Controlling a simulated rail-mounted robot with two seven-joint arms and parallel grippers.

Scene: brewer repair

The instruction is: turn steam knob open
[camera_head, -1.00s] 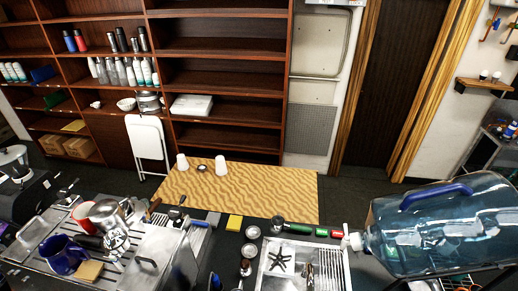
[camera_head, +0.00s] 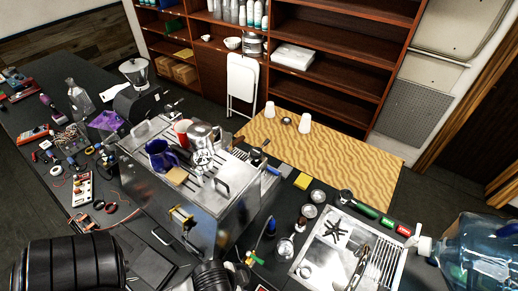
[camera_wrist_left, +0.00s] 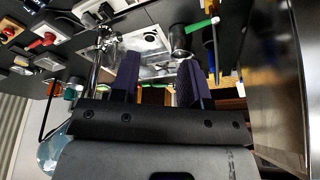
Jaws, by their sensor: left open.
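The brewer (camera_head: 228,215) is a shiny metal machine in the middle of the head view, with cups and a moka pot on top. I cannot pick out the steam knob for sure. In the left wrist view, my left gripper (camera_wrist_left: 157,68) is open, its two dark purple fingers apart with nothing between them. A smooth metal face (camera_wrist_left: 276,85) rises at the right of that view. The left fingers do not show clearly in the head view. My right gripper is not in view.
Loose tools and wires crowd the dark counter at left. A yellow sponge (camera_head: 303,181) lies behind the sink.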

